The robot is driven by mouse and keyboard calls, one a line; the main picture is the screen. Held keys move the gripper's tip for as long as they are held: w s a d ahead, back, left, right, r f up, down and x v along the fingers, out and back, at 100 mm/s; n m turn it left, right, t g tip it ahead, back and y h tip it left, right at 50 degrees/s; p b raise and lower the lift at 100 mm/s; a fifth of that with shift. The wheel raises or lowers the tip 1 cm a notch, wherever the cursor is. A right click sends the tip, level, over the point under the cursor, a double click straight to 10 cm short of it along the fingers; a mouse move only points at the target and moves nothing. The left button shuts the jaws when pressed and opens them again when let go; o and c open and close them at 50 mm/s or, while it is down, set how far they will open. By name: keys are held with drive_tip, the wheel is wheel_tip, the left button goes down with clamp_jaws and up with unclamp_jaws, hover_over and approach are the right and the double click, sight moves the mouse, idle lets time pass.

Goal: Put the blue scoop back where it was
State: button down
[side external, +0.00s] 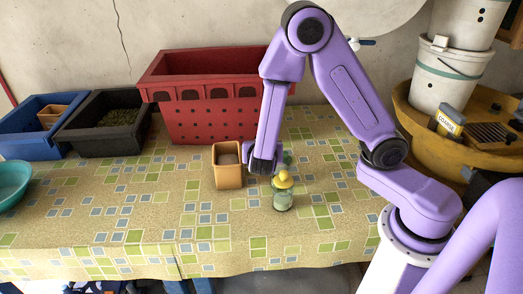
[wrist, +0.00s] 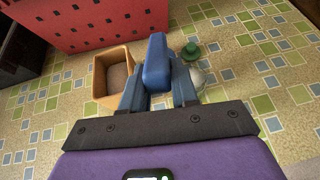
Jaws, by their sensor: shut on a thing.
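My gripper (wrist: 158,82) is shut on the blue scoop (wrist: 157,62), which stands between the two fingers in the wrist view. Only a rounded blue part of the scoop shows there; the rest is hidden. In the side view my gripper (side external: 262,165) is low over the table, just right of a small tan wooden box (side external: 228,178). The scoop cannot be told apart from the dark fingers there. The box holds something greyish-brown and also shows left of the fingers in the wrist view (wrist: 98,78).
A glass jar with a yellow lid (side external: 283,194) stands close right of my gripper. A small green object (wrist: 191,50) is just beyond it. A red crate (side external: 205,120), a black crate (side external: 90,142) and a blue crate (side external: 28,143) line the back. The front tabletop is clear.

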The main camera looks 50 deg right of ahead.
drive_tip(key=shift+g+y, duration=0.5)
wheel_tip(320, 180, up, 7)
drive_tip(key=shift+s+d+r, duration=0.1)
drive_tip(key=s+f+m+g+y, duration=0.2)
drive_tip(key=s+m+g+y, duration=0.1)
drive_tip(key=s+m+g, duration=0.45)
drive_tip(key=s+a+m+y, duration=0.5)
drive_tip(key=a+m, duration=0.2)
drive_tip(key=m, duration=0.2)
drive_tip(key=shift+t+y, duration=0.35)
drive_tip(key=shift+y, duration=0.15)
drive_tip(key=shift+w+a+f, duration=0.4)
drive_tip(key=shift+w+f, duration=1.85)
drive_tip(key=shift+f, duration=0.5)
drive_tip(key=shift+w+a+f, duration=0.4)
drive_tip(key=shift+w+f, duration=1.85)
drive_tip(key=shift+f, duration=0.45)
drive_tip(key=shift+w+a+f, duration=0.4)
drive_tip(key=shift+w+f, duration=1.85)
drive_tip(key=shift+f, duration=0.5)
